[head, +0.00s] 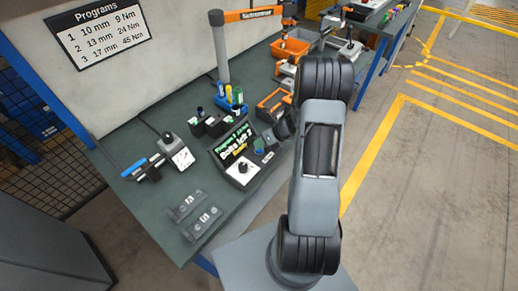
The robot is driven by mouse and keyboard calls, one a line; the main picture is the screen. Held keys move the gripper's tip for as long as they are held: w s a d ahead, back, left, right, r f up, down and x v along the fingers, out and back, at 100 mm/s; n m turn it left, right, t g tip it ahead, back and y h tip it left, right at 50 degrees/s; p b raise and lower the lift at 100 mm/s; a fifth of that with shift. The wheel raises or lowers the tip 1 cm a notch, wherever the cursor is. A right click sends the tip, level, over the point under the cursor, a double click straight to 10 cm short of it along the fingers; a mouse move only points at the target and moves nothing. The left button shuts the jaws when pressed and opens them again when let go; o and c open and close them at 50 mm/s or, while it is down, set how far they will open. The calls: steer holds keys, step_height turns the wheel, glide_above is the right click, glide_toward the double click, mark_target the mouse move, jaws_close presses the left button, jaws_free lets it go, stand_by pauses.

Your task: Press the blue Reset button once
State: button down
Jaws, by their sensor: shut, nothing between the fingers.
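The display's lower lines look like "Bolts left 3" and "Ready". A small blue button (259,146) shows at the right of the display, partly hidden by my gripper. My gripper (266,146) is shut and empty, just above or beside the blue button. I cannot tell whether it touches the button. My arm hides part of the bench to the right.
A "Programs" sign (96,32) hangs on the back panel. Orange bins (291,48) are behind. Open floor with yellow lines lies right.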

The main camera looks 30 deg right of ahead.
steer(key=shift+r, duration=0.15)
steer(key=shift+r+p, duration=0.75)
steer(key=shift+p, duration=0.05)
step_height(320, 180, up, 5)
steer(key=p, duration=0.4)
steer(key=shift+p, duration=0.3)
stand_by(0.5)
